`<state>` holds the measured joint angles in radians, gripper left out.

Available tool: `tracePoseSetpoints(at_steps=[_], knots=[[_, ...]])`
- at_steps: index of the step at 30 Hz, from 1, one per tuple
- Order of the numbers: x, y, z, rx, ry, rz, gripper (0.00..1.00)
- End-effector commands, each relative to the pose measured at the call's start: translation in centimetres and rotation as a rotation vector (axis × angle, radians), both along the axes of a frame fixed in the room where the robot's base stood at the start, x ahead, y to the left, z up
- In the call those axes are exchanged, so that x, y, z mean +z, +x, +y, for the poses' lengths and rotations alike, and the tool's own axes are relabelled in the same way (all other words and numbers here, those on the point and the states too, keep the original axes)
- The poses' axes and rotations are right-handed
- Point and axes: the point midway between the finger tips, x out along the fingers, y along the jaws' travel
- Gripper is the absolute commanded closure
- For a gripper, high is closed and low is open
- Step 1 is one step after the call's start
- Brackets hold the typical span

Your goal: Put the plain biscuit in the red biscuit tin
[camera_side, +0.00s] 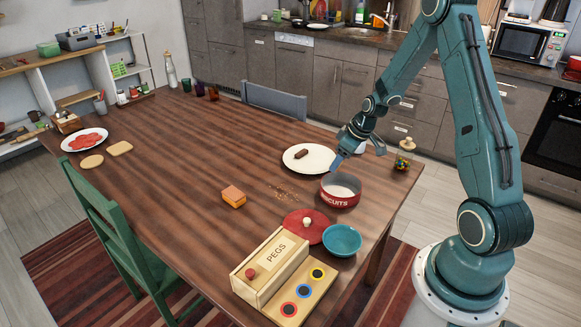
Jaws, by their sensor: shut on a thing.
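The red biscuit tin (340,198) stands open, marked "BISCUITS", near the table's right edge; its pale inside shows no biscuit. Its red lid (306,226) with a light knob lies in front of it. A white plate (318,164) behind and left of the tin holds a dark brown biscuit (301,153). My gripper (337,161) is over the plate's right edge, above and behind the tin. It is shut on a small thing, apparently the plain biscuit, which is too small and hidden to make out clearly. No plain biscuit shows on the plate.
Crumbs (283,192) lie left of the tin. A teal bowl (342,241) and a PEGS box (270,266) stand in front. An orange-brown block (233,196) lies mid-table. A glass jar (404,156) stands right of my gripper. The table's left middle is clear.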

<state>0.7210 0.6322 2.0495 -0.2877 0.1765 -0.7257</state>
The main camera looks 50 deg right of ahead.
Motion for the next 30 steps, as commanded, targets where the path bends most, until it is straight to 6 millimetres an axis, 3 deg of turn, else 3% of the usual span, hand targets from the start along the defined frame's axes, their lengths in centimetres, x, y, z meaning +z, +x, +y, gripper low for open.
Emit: tracePoseSetpoints(at_steps=[11,30], knots=[[-0.6,0.0,0.0,0.0,0.001,0.001,0.66],[-4.7,0.0,0.0,-0.001,0.001,0.001,0.66]])
